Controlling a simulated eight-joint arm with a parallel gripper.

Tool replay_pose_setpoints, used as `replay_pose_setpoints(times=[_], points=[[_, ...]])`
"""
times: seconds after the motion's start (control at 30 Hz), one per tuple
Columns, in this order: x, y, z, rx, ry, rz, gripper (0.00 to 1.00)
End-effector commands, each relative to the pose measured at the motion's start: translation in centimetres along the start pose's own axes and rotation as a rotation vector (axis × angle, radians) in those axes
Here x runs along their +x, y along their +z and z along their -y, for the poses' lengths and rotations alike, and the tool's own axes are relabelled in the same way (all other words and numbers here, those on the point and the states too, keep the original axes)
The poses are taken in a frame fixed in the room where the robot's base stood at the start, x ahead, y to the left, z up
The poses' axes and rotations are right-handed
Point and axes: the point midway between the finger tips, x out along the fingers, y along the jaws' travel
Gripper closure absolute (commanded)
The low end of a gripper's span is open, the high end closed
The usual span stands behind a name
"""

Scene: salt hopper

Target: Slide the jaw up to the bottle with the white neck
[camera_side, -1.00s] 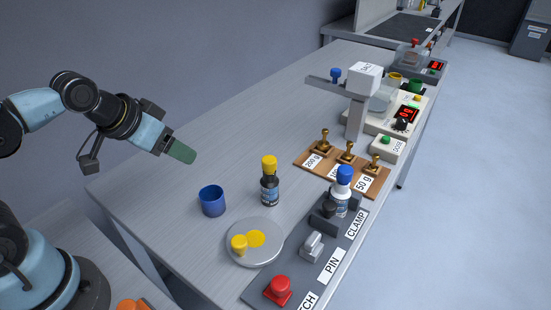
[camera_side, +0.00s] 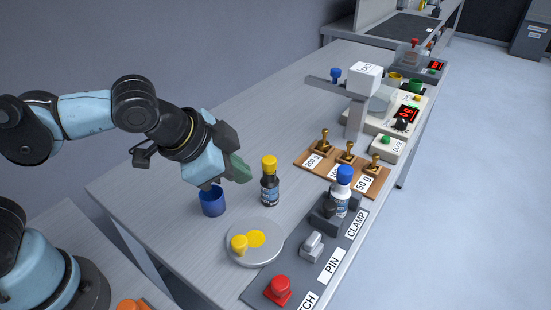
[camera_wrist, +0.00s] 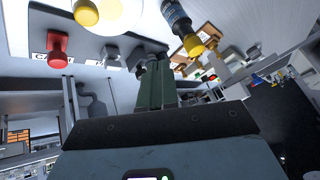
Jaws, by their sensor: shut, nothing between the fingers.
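The bottle with the white neck (camera_side: 341,190) has a blue cap and stands upright in the dark grey clamp (camera_side: 323,222) on the labelled panel. A dark block with a round knob, the jaw (camera_side: 329,211), sits on the near-left side of this bottle. I cannot tell whether jaw and bottle touch. My gripper (camera_side: 240,172) has green fingers, shut and empty, in the air above and left of the yellow-capped bottle. In the wrist view the fingers (camera_wrist: 156,82) point toward the panel, and the white-necked bottle is not clearly visible there.
A dark bottle with a yellow cap (camera_side: 269,190) stands between my gripper and the clamp. A blue cup (camera_side: 212,207), a round plate (camera_side: 270,256) with yellow items, a grey pin handle (camera_side: 312,246) and a red button (camera_side: 279,287) are near. Brass weights (camera_side: 347,155) stand behind.

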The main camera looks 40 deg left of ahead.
Motion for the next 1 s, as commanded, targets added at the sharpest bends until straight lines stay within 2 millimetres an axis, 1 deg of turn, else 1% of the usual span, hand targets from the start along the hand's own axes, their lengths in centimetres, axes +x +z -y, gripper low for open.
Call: replay_pose_setpoints(times=[0.03, 0.1, 0.2, 0.3, 0.4, 0.57, 1.0], points=[[0.1, -1.4, -2.1, 0.096, 0.021, -0.016, 1.00], [0.2, -2.7, -4.5, 0.203, 0.038, -0.034, 1.00], [0.1, -4.0, -7.3, 0.325, 0.056, -0.058, 1.00], [0.0, -4.7, -9.2, 0.403, 0.065, -0.076, 1.00], [0.0, -5.0, -10.1, 0.439, 0.070, -0.084, 1.00], [0.7, -5.1, -10.3, 0.447, 0.070, -0.085, 1.00], [5.3, -5.4, -10.7, 0.443, 0.070, -0.084, 1.00]])
